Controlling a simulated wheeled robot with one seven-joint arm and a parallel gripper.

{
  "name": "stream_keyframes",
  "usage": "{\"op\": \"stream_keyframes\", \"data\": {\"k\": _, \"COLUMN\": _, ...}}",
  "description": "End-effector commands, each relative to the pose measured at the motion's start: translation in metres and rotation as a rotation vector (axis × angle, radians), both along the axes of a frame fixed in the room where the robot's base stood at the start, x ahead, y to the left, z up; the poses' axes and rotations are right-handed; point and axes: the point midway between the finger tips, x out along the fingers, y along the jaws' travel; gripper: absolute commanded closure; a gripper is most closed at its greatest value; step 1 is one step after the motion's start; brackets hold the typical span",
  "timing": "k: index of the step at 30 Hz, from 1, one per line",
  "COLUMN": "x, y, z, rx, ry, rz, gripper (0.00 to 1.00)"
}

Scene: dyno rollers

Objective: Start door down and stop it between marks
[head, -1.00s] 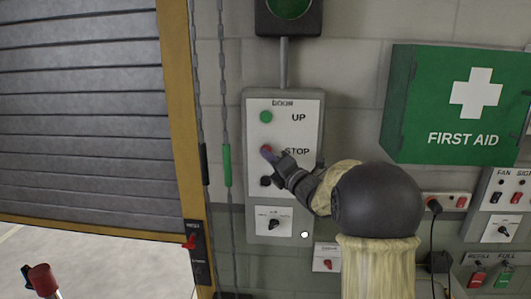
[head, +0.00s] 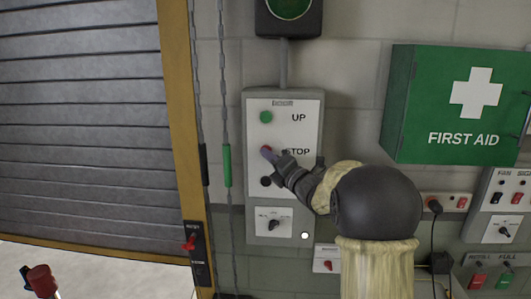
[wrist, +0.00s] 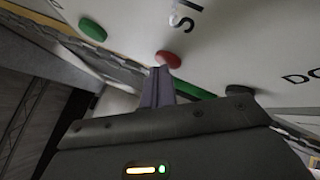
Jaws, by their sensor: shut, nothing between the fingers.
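The grey slatted door (head: 85,130) hangs partly lowered at the left, its bottom edge above the pale floor. The control panel (head: 250,110) has a green UP button (head: 265,117), a red STOP button (head: 265,149) and a black button (head: 266,182) below. My gripper (head: 268,155) is shut and empty, its fingertips at the red STOP button. In the wrist view the fingertips (wrist: 161,73) are right by the red button (wrist: 167,60); I cannot tell whether they touch. The black button (wrist: 240,90) is to their right, with part of its label showing.
A black plate with a red lever (head: 190,243) is on the yellow door frame (head: 182,140). Chains with a green grip (head: 227,165) hang beside the panel. A selector switch (head: 274,225) is low on the panel. A first aid box (head: 455,105) juts out at the right.

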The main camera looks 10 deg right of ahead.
Motion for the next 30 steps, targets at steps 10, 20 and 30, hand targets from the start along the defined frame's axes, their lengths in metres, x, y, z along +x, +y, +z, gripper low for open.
{"op": "stream_keyframes", "data": {"k": 10, "x": -0.005, "y": 0.001, "z": -0.002, "rx": 0.001, "ry": -0.001, "rz": 0.000, "gripper": 1.00}}
{"op": "stream_keyframes", "data": {"k": 20, "x": -0.015, "y": 0.004, "z": -0.001, "rx": 0.000, "ry": -0.002, "rz": -0.001, "gripper": 1.00}}
{"op": "stream_keyframes", "data": {"k": 30, "x": -0.016, "y": 0.005, "z": -0.001, "rx": 0.000, "ry": 0.000, "rz": -0.001, "gripper": 1.00}}
